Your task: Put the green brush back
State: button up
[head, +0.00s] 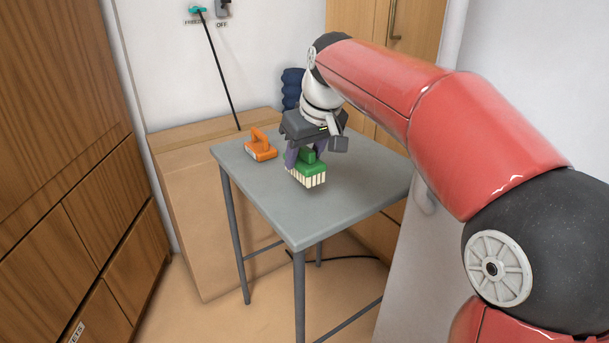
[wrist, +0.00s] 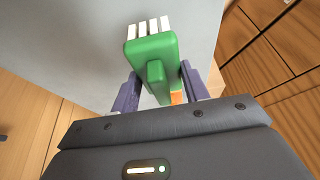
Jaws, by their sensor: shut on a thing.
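The green brush (head: 310,170) has a green body with a raised handle and pale bristles. My gripper (head: 305,158) is shut on it, one purple finger on each side. The wrist view also shows the green brush (wrist: 152,60) between the two fingers, with its white bristles toward the top.
An orange handled tool (head: 261,146) lies on the table's back left. A large cardboard-coloured box (head: 185,200) stands behind and left of the table. Wooden cabinets (head: 60,130) line the left side. A dark blue object (head: 292,88) stands behind my gripper. The tabletop's front is clear.

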jog(key=shift+f+b, duration=0.35)
jog(key=shift+f, duration=1.6)
jog(key=shift+f, duration=0.1)
jog(key=o, duration=0.9)
jog(key=p+v, duration=0.1)
jog(key=v, duration=1.1)
jog(key=shift+p, duration=0.35)
jog(key=s+d+f+m+h, duration=0.1)
jog(key=s+d+f+m, duration=0.1)
jog(key=s+d+f, duration=0.2)
jog(key=s+d+f+m+t, duration=0.1)
jog(key=s+d+f, duration=0.3)
jog(key=s+f, duration=0.4)
jog(key=s+d+f+m+h, duration=0.1)
jog(key=s+d+f+m, duration=0.2)
jog(key=s+f, duration=0.3)
jog(key=shift+s+d+m+t+h, duration=0.15)
jog(key=shift+s+d, duration=0.15)
jog(key=shift+s, duration=0.5)
jog(key=shift+s+d+m+t+h, duration=0.1)
jog(key=shift+s+d, duration=0.2)
jog(key=shift+s, duration=0.5)
jog(key=shift+s+d+m+t+h, duration=0.15)
jog(key=shift+s+d, duration=0.15)
jog(key=shift+s, duration=0.45)
